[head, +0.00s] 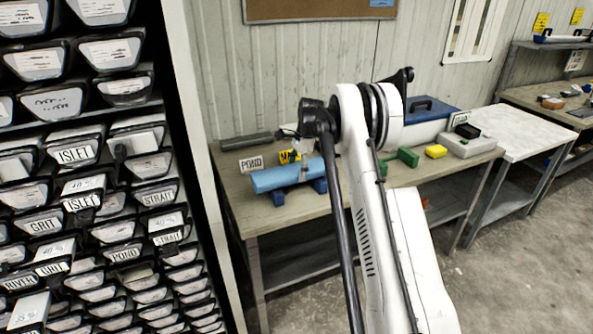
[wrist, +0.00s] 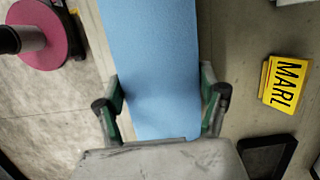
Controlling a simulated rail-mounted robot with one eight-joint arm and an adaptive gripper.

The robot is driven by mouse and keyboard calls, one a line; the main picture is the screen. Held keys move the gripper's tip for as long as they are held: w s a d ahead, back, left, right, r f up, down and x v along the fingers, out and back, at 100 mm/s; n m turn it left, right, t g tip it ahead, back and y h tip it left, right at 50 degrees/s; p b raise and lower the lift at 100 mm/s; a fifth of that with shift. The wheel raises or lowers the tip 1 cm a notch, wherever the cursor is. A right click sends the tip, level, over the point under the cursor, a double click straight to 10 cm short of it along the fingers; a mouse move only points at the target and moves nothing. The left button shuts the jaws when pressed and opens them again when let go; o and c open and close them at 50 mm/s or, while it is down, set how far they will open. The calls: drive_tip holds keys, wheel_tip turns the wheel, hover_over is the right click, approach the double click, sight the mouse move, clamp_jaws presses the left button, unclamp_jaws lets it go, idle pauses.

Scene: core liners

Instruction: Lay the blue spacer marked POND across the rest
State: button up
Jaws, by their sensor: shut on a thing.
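The long light-blue spacer (head: 275,180) lies level above the near part of the bench, over a rest with dark blue blocks (head: 277,198). Whether it touches the blocks I cannot tell. My gripper (head: 304,168) is shut on the spacer, largely hidden behind my own arm in the head view. In the wrist view the spacer (wrist: 152,50) runs between the two fingers of my gripper (wrist: 162,98), one on each side. No lettering shows on the visible faces of the spacer. A white POND card (head: 251,163) stands just behind its left end.
A yellow MARL block (wrist: 286,82) lies beside the spacer. A pink disc (wrist: 45,35) is on the other side. Green pieces (head: 407,157), a yellow block (head: 436,151) and a grey case (head: 466,146) stand right on the bench. A rack of labelled bins (head: 85,205) closes the left.

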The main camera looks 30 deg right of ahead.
drive_tip(key=shift+f, duration=0.2)
drive_tip(key=o, duration=1.4)
drive_tip(key=shift+r, duration=0.1)
